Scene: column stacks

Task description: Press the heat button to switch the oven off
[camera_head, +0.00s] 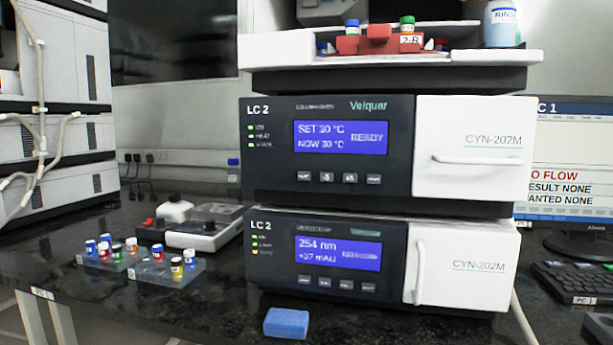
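The column oven (330,105) is the upper unit of the stack marked LC 2. Its blue display (341,138) reads SET 30 °C, NOW 30 °C and READY. Below the display is a row of small buttons: a leftmost one (303,177) with a blurred label, -5 (327,178), +5 (350,178) and a rightmost one (374,179), also blurred. I cannot read for certain which is the heat button. The oven's white door (475,180) is closed. Neither of my grippers is in view.
A detector (330,225) showing 254 nm sits below the oven. A tray (390,52) with vials and a rinse bottle (502,25) tops the stack. Vial racks (165,274) stand left, a blue sponge (286,323) in front. A monitor (575,150) and keyboard (575,280) are right.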

